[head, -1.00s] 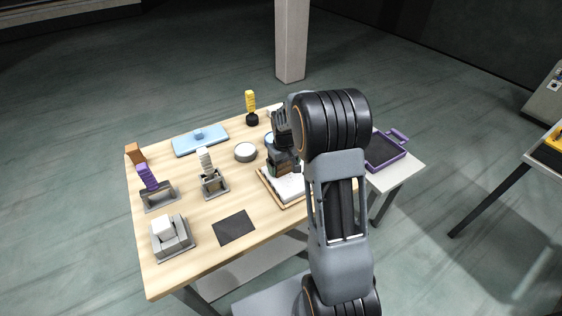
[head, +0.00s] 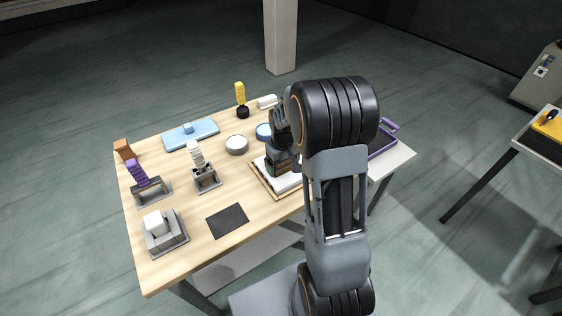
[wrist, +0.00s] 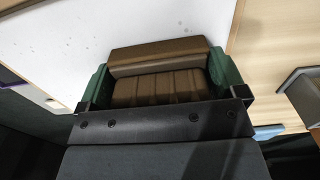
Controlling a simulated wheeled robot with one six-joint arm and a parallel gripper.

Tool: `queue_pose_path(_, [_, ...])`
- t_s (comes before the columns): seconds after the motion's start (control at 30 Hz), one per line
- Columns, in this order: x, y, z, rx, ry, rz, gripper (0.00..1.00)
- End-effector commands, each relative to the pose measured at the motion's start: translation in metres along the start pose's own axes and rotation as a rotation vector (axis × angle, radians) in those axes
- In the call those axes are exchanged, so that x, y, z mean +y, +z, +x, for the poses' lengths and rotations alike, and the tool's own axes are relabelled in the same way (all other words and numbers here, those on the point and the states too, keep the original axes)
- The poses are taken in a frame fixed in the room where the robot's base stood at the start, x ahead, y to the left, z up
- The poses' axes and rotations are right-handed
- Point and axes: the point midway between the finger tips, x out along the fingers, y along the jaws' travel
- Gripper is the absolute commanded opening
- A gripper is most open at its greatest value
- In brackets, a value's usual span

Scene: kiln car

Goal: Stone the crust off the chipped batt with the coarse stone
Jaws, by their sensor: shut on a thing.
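The batt (head: 286,183) is a pale slab lying in a wooden-edged frame (head: 262,186) on the table, partly hidden by my arm. In the wrist view the batt (wrist: 60,35) fills the upper left as a white surface with small dark specks. My gripper (head: 282,160) is over the batt. It is shut on a brown ridged block, which looks like the coarse stone (wrist: 160,85), between green fingertips in the wrist view. The stone looks close to the batt's face; I cannot tell whether they touch. The chipped edge is not clear.
A purple tray (head: 383,142) lies right.

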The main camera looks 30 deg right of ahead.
Motion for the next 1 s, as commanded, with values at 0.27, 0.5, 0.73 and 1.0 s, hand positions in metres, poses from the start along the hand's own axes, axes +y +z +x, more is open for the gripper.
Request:
queue_pose_path(0.27, [0.0, 0.026, 0.0, -0.001, 0.0, 0.002, 0.68])
queue_pose_path(0.5, [0.0, 0.043, 0.0, -0.001, 0.0, 0.002, 0.68])
queue_pose_path(0.73, [0.0, 0.048, 0.001, -0.001, -0.001, 0.001, 0.68])
queue_pose_path(1.0, [0.0, 0.048, 0.001, -0.002, -0.001, 0.001, 0.68])
